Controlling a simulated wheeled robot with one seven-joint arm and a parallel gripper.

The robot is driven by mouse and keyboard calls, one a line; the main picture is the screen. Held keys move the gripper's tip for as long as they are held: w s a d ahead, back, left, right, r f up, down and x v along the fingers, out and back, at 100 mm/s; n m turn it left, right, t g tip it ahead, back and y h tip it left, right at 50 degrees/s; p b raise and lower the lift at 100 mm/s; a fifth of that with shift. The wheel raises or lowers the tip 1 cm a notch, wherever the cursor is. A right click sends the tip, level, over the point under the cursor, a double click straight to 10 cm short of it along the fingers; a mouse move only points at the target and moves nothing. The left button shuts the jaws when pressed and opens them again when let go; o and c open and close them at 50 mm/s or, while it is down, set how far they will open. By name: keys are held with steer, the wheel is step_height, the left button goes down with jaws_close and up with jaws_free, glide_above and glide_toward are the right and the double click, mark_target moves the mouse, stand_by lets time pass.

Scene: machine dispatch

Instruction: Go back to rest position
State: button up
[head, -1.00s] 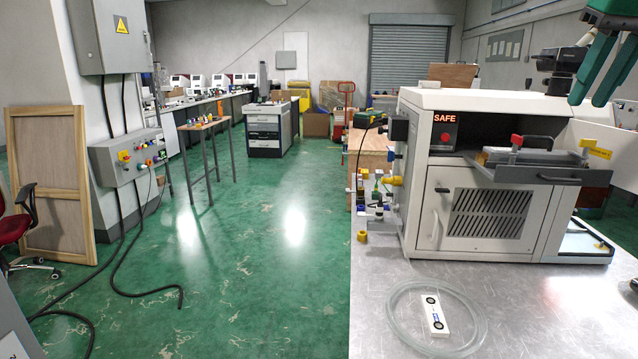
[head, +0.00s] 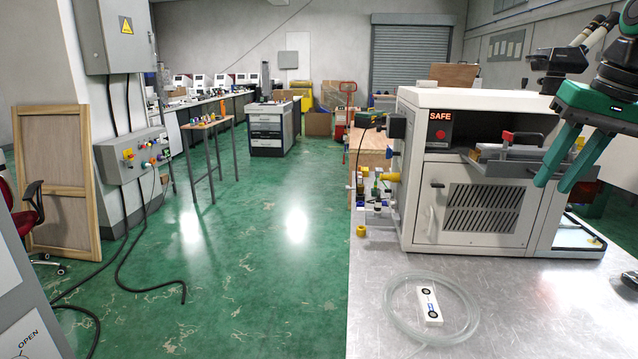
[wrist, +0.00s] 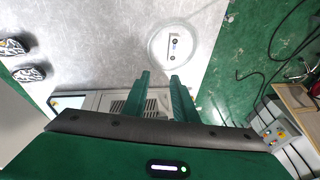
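My gripper (head: 558,165) is at the right of the head view, a green two-finger gripper with its fingers pointing down. It hangs in front of the right side of the white machine (head: 480,240). In the wrist view the two fingers (wrist: 158,95) stand apart with nothing between them. The machine shows a lit SAFE sign and an open shelf holding a grey block with a red-knobbed handle (head: 515,150). My fingers overlap the right end of that shelf in the picture; whether they touch it cannot be told.
The metal bench (head: 520,310) carries a coiled clear tube (head: 395,325) around a white plate (head: 429,303). Yellow and blue fittings (head: 375,190) stand at the machine's left side. Green floor (head: 250,270) left of the bench is mostly open, with black cables lying on it.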

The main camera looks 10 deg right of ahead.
steer(key=s+a+f+g, duration=0.1)
steer(key=s+a+f, duration=0.1)
steer(key=s+f, duration=0.3)
steer(key=s+a+f+m+g, duration=0.1)
steer(key=s+f, duration=0.4)
steer(key=f, duration=0.7)
steer(key=s+a+f+m+g, duration=0.1)
steer(key=s+a+f, duration=0.3)
steer(key=f, duration=0.5)
steer(key=shift+s+f+h, duration=0.15)
steer(key=shift+s+h, duration=0.15)
steer(key=shift+s, duration=0.7)
steer(key=shift+a, duration=0.1)
steer(key=shift+w+f, duration=0.2)
steer(key=shift+w, duration=0.45)
steer(key=shift+s, duration=0.1)
